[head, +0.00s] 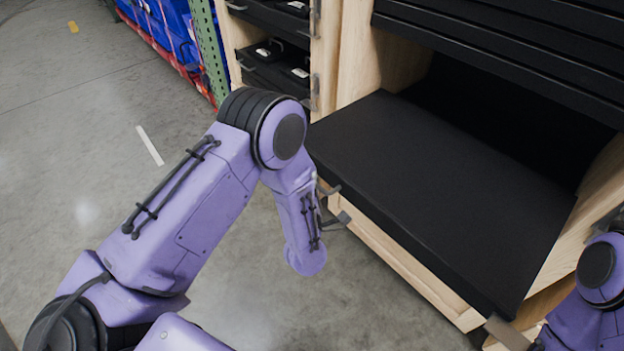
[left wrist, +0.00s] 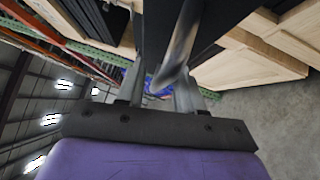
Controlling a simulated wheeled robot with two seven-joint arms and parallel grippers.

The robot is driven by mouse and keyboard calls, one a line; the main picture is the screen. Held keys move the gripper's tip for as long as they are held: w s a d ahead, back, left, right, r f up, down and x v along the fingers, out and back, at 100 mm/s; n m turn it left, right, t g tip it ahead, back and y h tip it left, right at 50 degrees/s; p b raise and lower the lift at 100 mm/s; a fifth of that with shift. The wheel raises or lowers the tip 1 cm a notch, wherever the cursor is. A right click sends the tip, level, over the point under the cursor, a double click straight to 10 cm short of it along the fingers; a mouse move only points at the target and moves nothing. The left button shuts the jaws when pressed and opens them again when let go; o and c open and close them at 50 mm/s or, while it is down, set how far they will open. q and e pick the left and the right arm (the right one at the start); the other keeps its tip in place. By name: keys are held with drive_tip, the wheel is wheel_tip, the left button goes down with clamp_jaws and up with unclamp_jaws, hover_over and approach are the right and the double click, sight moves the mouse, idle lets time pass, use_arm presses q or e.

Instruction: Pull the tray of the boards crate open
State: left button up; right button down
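A wide flat black tray (head: 440,190) juts out of the pale wooden crate (head: 400,262), with a dark gap above it. No label naming the crate is readable. My left gripper (head: 336,208) is at the tray's front left edge, small and partly hidden by my wrist. In the left wrist view its two fingers (left wrist: 158,92) stand apart, with a grey metal bar (left wrist: 180,45), like a handle, between or just in front of them; contact cannot be made out. My right gripper (head: 512,335) is at the tray's front right corner, mostly cut off by the frame.
More black trays (head: 510,55) are stacked above. A wooden rack with black cases (head: 275,70) stands at the back left. Blue totes (head: 170,25) sit on a shelf with a green post (head: 208,45).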

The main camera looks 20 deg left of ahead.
use_arm(q)
drive_tip(key=b+v, duration=0.2)
drive_tip(key=v, duration=0.8)
drive_tip(key=shift+s, duration=0.25)
